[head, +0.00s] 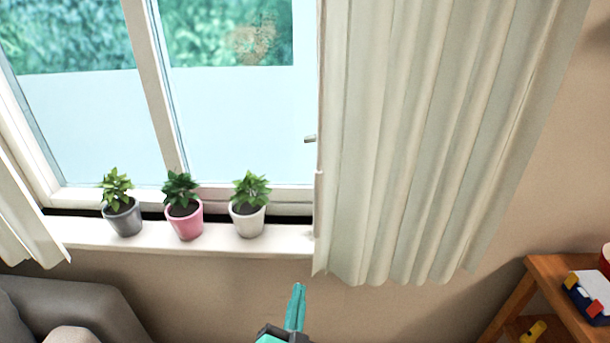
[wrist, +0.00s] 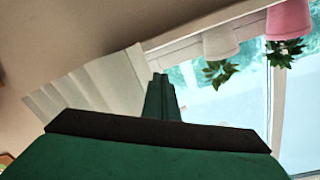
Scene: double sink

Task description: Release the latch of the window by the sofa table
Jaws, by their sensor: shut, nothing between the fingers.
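The window (head: 235,120) is a white-framed pane at the upper left of the head view. A small grey latch handle (head: 310,139) sticks out at its right side, beside the curtain edge. My gripper (head: 298,288) is shut and empty, with its teal fingers pointing up, below the sill and well below the latch in the head view. In the wrist view my gripper (wrist: 160,80) shows its shut fingers between the curtain and the window (wrist: 225,100); the latch cannot be made out there. The wooden table (head: 552,285) stands at the lower right.
A cream curtain (head: 420,140) hangs right of the latch. On the sill (head: 285,240) stand a grey pot (head: 124,220), a pink pot (head: 185,222) and a white pot (head: 247,220), each with a plant. A grey sofa (head: 75,300) is at the lower left.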

